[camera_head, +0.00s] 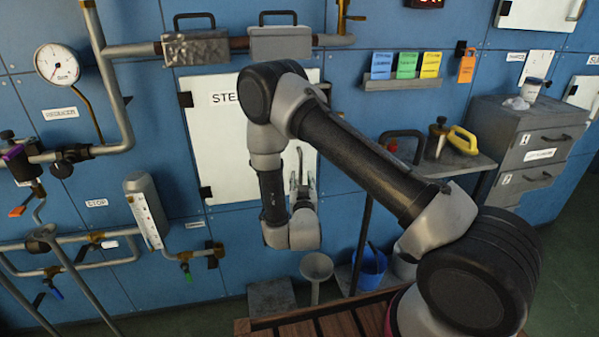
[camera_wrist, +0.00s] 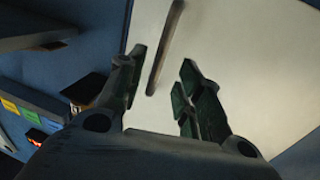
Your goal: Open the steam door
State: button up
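The steam door is a white panel (camera_head: 213,142) on the blue wall, with the letters "STE" showing and the rest of its label behind my arm. Its left edge has dark hinges, and it looks shut. In the wrist view the white door (camera_wrist: 248,50) fills the right side. A dark bar handle (camera_wrist: 164,45) stands on it. My gripper (camera_wrist: 158,88) is open, its two green-padded fingers spread, with the handle's lower end showing between and beyond them. I cannot tell how far the handle is from the fingers. In the head view my gripper (camera_head: 299,172) is at the door's right part, partly hidden.
A shelf (camera_head: 455,165) with a yellow-handled tool stands right of the door, beside a grey cabinet (camera_head: 520,140). Pipes and a gauge (camera_head: 57,64) are at left. A blue bucket (camera_head: 369,268) and a funnel (camera_head: 316,268) are below.

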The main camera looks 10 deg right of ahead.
aim_at(301, 172)
jog(key=w, duration=0.3)
jog(key=w+d, duration=0.1)
jog(key=w, duration=0.2)
jog(key=shift+w+d, duration=0.2)
jog(key=shift+w, duration=0.15)
grip_shut()
